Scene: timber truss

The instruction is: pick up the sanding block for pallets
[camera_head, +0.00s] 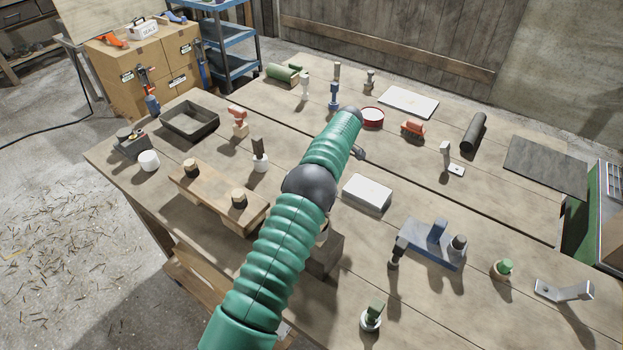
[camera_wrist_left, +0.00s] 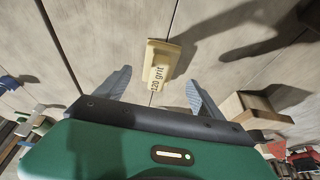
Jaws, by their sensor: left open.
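The sanding block (camera_wrist_left: 160,64) is a small pale yellow block marked "120 grit". In the left wrist view it lies on the planked tabletop, slightly tilted in the picture. My left gripper (camera_wrist_left: 158,77) is open, with one grey finger on each side of the block's near end and a visible gap to both. The block stands out ahead of the fingertips, and nothing is held. In the head view I cannot make out the block or the left gripper's fingers; my green arm covers the middle of the table. My right gripper is in neither view.
A wooden block (camera_wrist_left: 262,112) stands close to the right finger in the wrist view. In the head view a white box (camera_head: 367,193), a blue fixture (camera_head: 432,243) and a wooden board with pegs (camera_head: 217,198) surround my arm. A dark tray (camera_head: 190,122) sits at the left.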

